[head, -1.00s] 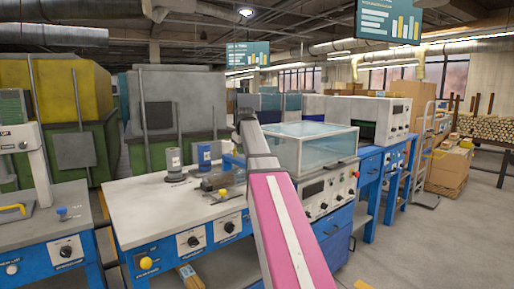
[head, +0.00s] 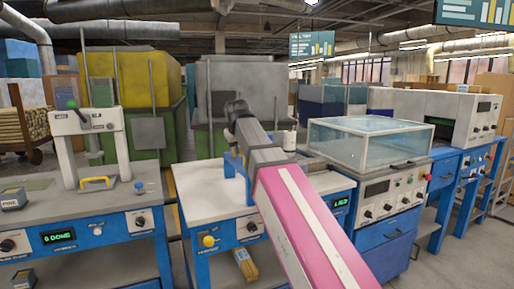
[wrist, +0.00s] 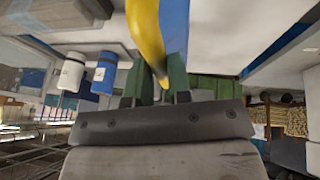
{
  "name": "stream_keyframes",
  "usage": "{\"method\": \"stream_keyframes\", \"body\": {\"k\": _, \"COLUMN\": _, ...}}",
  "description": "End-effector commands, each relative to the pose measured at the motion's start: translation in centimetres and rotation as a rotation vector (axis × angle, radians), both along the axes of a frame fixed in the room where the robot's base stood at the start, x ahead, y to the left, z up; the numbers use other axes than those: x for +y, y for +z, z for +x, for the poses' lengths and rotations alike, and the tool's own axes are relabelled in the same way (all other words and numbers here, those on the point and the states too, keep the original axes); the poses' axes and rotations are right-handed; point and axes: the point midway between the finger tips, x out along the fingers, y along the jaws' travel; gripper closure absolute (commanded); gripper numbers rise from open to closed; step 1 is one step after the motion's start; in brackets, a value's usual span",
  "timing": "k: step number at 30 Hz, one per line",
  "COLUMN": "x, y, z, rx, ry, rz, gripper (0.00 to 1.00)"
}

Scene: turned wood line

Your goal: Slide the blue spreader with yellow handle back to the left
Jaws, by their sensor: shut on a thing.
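The blue spreader (head: 229,166) shows in the head view as blue parts beside and below my arm's end, over the white-topped table (head: 200,200). My arm hides most of it. In the wrist view its blue body (wrist: 175,30) runs up out of frame, with the curved yellow handle (wrist: 145,35) in front. My gripper (wrist: 157,80) has its green fingers on either side of the handle and is shut on it. In the head view the fingers are mostly hidden behind my arm. I cannot tell whether the spreader touches the tabletop.
A press (head: 90,135) with a green knob stands on the left bench, with a separate yellow handle (head: 97,183) at its base. A clear-lidded box (head: 370,145) is at right. In the wrist view, a white bottle (wrist: 72,72) and a blue bottle (wrist: 103,73) stand left.

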Motion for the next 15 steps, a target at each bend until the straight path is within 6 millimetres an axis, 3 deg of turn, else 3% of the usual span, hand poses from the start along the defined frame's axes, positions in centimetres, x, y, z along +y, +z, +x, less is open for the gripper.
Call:
{"method": "stream_keyframes", "body": {"k": 6, "x": 3.2, "y": 0.0, "z": -1.2, "rx": 0.001, "ry": 0.001, "rz": 0.000, "gripper": 1.00}}
{"method": "stream_keyframes", "body": {"k": 15, "x": 4.5, "y": 0.0, "z": -1.6, "rx": 0.002, "ry": 0.001, "rz": 0.001, "gripper": 1.00}}
